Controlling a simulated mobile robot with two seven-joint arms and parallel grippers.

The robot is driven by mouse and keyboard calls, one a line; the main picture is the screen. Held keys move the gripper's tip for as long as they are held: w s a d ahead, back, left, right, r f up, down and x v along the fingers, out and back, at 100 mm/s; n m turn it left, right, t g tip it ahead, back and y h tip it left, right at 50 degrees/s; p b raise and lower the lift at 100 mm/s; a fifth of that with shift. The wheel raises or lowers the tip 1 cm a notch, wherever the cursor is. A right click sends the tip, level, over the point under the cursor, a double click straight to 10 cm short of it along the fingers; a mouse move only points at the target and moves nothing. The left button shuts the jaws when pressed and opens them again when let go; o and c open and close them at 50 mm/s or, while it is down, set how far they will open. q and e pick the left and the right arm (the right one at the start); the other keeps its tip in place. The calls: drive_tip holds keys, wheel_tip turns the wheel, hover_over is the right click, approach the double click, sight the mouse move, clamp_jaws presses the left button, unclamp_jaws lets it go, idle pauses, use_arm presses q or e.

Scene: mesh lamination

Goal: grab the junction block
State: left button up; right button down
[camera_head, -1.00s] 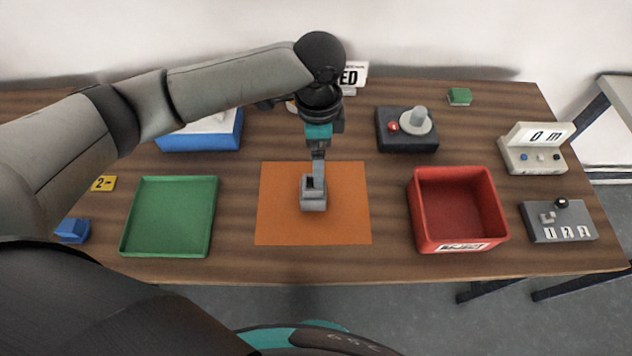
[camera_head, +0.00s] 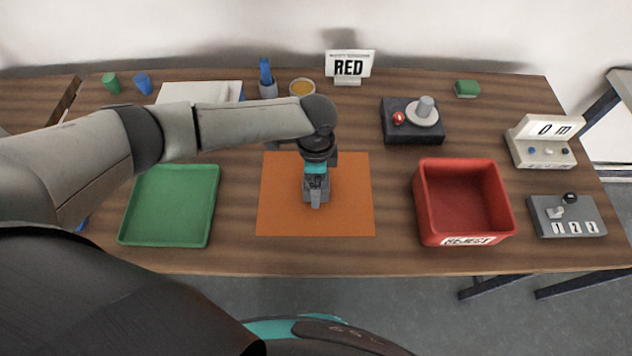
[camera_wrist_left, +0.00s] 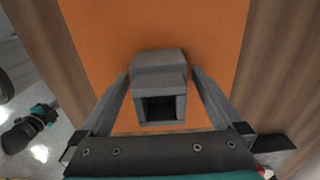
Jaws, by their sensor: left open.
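The junction block is a grey box with a dark square opening, lying on the orange mat (camera_head: 350,210). In the left wrist view the junction block (camera_wrist_left: 160,75) sits between the two fingers of my left gripper (camera_wrist_left: 160,90). The fingers are open, one on each side, with narrow gaps visible. In the head view my left gripper (camera_head: 316,195) is pointed down over the block (camera_head: 315,186) and hides most of it. My right gripper is not in view.
A green tray (camera_head: 128,232) lies left of the mat. A red bin (camera_head: 425,215) labelled REJECT stands to the right. A RED sign (camera_head: 349,67) stands behind.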

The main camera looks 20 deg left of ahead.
use_arm(q)
drive_tip(key=shift+f, duration=0.65)
clamp_jaws()
idle(0.4)
